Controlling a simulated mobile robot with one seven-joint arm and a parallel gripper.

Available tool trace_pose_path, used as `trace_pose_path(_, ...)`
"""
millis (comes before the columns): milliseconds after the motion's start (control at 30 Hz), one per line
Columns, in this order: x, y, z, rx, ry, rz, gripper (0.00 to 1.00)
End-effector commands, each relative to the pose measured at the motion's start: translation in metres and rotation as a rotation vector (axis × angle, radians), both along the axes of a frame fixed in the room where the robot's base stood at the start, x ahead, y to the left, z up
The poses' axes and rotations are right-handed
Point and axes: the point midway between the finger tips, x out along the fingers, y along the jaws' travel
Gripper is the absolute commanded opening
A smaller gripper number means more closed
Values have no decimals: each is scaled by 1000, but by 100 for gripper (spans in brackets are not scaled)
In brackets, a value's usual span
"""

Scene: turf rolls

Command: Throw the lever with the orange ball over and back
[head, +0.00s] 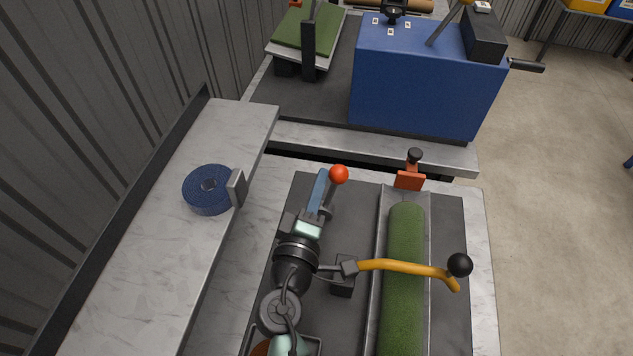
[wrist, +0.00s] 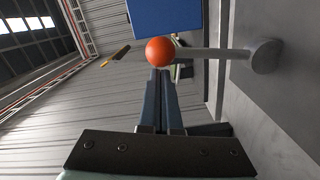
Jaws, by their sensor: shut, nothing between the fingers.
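The lever's orange ball (head: 339,174) stands at the top of a short grey shaft (head: 331,193) near the far left corner of the dark bench plate. In the wrist view the ball (wrist: 160,51) is just beyond my fingertips, and the shaft (wrist: 215,54) runs right to a round grey pivot (wrist: 265,56). My gripper (head: 321,176) is just left of the ball and shaft in the head view. Its blue-grey fingers (wrist: 160,75) are together with nothing between them. I cannot tell whether they touch the lever.
A green turf roll (head: 406,270) lies in a trough to the right. A yellow curved handle with a black knob (head: 459,265) crosses over it. An orange clamp (head: 410,180) stands at the trough's far end. A blue strap roll (head: 209,190) lies on the left ledge. A blue cabinet (head: 425,85) stands behind.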

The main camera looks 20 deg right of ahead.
Motion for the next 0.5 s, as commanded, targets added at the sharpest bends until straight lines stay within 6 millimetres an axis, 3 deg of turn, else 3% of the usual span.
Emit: trace_pose_path(500,-13,-19,-4,123,-84,-5,0)
